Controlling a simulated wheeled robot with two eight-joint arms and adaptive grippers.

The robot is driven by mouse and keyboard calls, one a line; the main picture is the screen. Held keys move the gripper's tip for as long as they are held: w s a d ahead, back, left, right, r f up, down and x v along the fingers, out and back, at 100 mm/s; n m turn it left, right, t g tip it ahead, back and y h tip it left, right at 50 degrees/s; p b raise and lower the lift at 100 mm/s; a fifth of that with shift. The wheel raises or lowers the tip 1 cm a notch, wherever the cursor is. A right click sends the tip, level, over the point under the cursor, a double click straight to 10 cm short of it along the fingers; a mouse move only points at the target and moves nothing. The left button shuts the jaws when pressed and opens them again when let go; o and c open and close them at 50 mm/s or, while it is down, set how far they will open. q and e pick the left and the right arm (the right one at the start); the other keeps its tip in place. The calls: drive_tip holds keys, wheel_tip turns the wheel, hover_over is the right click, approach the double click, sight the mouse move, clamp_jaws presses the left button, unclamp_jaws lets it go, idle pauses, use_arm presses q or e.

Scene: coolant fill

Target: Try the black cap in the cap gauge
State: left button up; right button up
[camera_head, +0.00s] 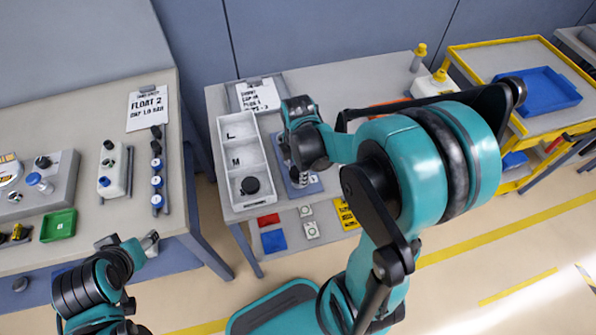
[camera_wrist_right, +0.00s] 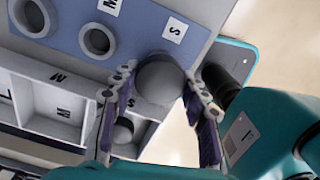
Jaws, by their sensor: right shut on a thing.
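The cap gauge (camera_head: 312,187) is a blue plate on the middle table, mostly hidden by my right arm. In the right wrist view the gauge (camera_wrist_right: 135,12) shows two round openings, one by an M label, and an S label (camera_wrist_right: 174,29). My right gripper (camera_wrist_right: 162,88) is shut on a dark round cap (camera_wrist_right: 160,78) at the S end of the gauge. The cap covers that spot, so I cannot tell whether it is seated or above it. In the head view the right gripper (camera_head: 302,165) hides the cap. My left gripper (camera_head: 130,242) is open and empty by the left table.
A white tray (camera_head: 226,140) marked L and M stands left of the gauge, with another black cap (camera_head: 250,185) in its near compartment. Red (camera_head: 268,219) and blue (camera_head: 273,240) squares lie below. A green tray (camera_head: 58,225) is on the left table.

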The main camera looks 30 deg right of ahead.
drive_tip(key=shift+f+b, duration=0.5)
drive_tip(key=shift+f, duration=0.05)
idle(0.5)
drive_tip(key=o, duration=1)
wheel_tip(320, 180, up, 12)
drive_tip(key=shift+o, duration=0.2)
